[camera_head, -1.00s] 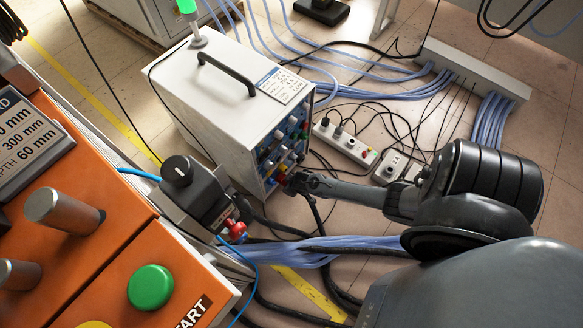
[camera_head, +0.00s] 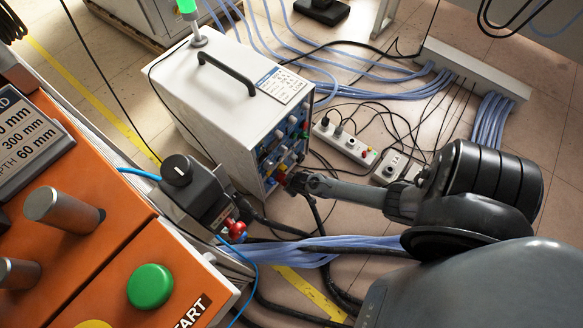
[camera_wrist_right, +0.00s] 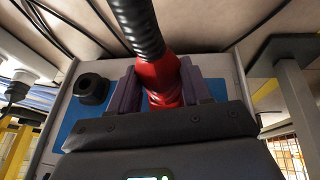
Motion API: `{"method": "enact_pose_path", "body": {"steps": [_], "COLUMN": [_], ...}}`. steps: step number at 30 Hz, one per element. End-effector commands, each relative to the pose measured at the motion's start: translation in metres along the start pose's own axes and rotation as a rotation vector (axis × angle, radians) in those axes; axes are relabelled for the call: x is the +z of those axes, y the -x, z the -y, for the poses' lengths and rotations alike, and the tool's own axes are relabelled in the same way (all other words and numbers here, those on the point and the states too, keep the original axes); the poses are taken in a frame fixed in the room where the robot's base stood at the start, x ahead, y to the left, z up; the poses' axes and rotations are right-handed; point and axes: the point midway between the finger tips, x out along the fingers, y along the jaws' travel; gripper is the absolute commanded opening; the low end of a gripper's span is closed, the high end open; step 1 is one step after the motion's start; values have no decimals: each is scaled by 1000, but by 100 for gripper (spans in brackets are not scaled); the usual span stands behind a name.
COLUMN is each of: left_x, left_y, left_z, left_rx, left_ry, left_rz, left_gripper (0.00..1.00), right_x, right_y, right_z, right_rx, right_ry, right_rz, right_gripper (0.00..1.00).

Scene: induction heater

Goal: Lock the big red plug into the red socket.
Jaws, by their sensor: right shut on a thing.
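In the right wrist view, my right gripper (camera_wrist_right: 160,90) is shut on the big red plug (camera_wrist_right: 158,72), with a finger on each side of it. A thick black ribbed cable (camera_wrist_right: 138,25) runs from the plug toward the top of the view. In the head view, my right gripper (camera_head: 297,182) is at the lower front of the white box (camera_head: 215,95), by its panel of connectors. The plug's front end and the red socket behind it are hidden, so I cannot tell how far the plug sits in. My left gripper is out of view.
A black round connector (camera_wrist_right: 92,88) is beside the plug on the blue panel. The orange console (camera_head: 110,255) with a green button (camera_head: 150,287) fills the left foreground. A power strip (camera_head: 345,145) and loose cables lie on the floor right of the box.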

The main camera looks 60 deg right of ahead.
Motion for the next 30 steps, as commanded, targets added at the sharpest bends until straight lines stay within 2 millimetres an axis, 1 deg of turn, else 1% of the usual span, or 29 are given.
{"method": "enact_pose_path", "body": {"steps": [15,16,21,23,30], "left_x": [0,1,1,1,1], "left_y": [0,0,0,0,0], "left_z": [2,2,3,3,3], "left_rx": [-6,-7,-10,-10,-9], "left_ry": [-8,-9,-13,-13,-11], "left_rz": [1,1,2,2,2], "left_gripper": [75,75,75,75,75], "right_x": [0,0,0,0,0], "right_y": [0,0,0,0,0], "right_z": [0,0,0,0,0], "right_rx": [1,1,1,1,1], "right_ry": [0,0,0,0,0], "right_rz": [0,0,0,1,0], "right_gripper": [12,45,19,11,11]}}
